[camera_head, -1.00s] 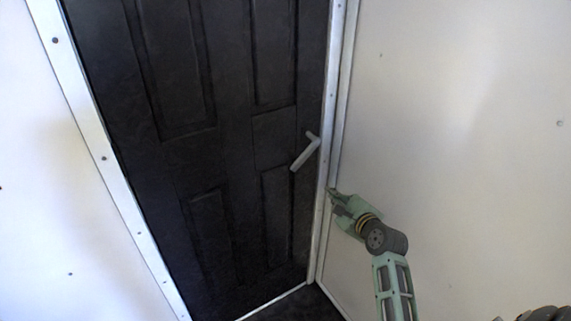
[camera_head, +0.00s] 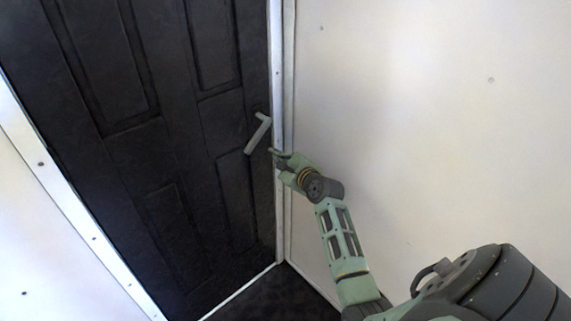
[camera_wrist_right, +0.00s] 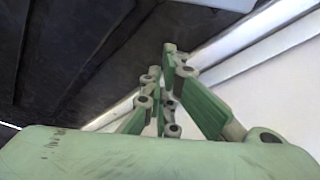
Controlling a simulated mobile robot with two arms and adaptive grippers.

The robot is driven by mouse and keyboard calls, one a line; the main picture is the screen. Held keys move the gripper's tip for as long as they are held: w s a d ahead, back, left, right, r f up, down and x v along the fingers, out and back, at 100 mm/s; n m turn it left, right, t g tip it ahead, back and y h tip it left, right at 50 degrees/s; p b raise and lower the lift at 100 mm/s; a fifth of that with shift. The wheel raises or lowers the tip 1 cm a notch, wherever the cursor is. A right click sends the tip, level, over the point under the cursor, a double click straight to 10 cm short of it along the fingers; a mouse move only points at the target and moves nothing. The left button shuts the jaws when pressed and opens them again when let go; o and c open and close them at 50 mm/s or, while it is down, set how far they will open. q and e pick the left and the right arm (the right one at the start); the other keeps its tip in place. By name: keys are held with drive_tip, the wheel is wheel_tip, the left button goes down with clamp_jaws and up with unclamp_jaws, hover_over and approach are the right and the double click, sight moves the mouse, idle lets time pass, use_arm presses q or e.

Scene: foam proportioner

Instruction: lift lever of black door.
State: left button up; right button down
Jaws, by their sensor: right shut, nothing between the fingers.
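The black door (camera_head: 150,150) is shut in its pale metal frame in the head view. Its grey lever (camera_head: 258,135) sits near the door's right edge and slants down to the left. My right gripper (camera_head: 272,151) is just below and right of the lever, in front of the frame, and looks apart from it. Its green fingers (camera_wrist_right: 168,75) are together and empty in the right wrist view. Part of a light grey bar, likely the lever (camera_wrist_right: 230,65), shows at the top of that view. My left gripper is not in view.
The pale door frame (camera_head: 279,200) runs down the door's right side, beside my right gripper. A white wall (camera_head: 420,120) stands to the right. Another white wall (camera_head: 40,250) is at the lower left. A dark floor (camera_head: 285,300) shows at the bottom.

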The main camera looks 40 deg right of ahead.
sight(253, 145)
drive_tip(key=shift+w+a+r+p, duration=0.85)
drive_tip(key=shift+w+a+r, duration=0.3)
drive_tip(key=shift+w, duration=0.1)
drive_tip(key=shift+d, duration=0.1)
drive_tip(key=a+r+m+y+p, duration=0.1)
drive_tip(key=a+r+m+p, duration=0.1)
drive_tip(key=p, duration=0.5)
drive_tip(key=a+r+m+y+p, duration=0.1)
drive_tip(key=a+m+p, duration=0.1)
drive_tip(key=p, duration=0.4)
drive_tip(key=shift+s+r+m+g+y+p, duration=0.15)
drive_tip(key=shift+r+m+g+y+p, duration=0.15)
drive_tip(key=shift+r+m+y+p, duration=0.15)
drive_tip(key=shift+a+r+m+p, duration=0.1)
drive_tip(key=shift+a+m+p, duration=0.2)
drive_tip(key=shift+m+p, duration=0.4)
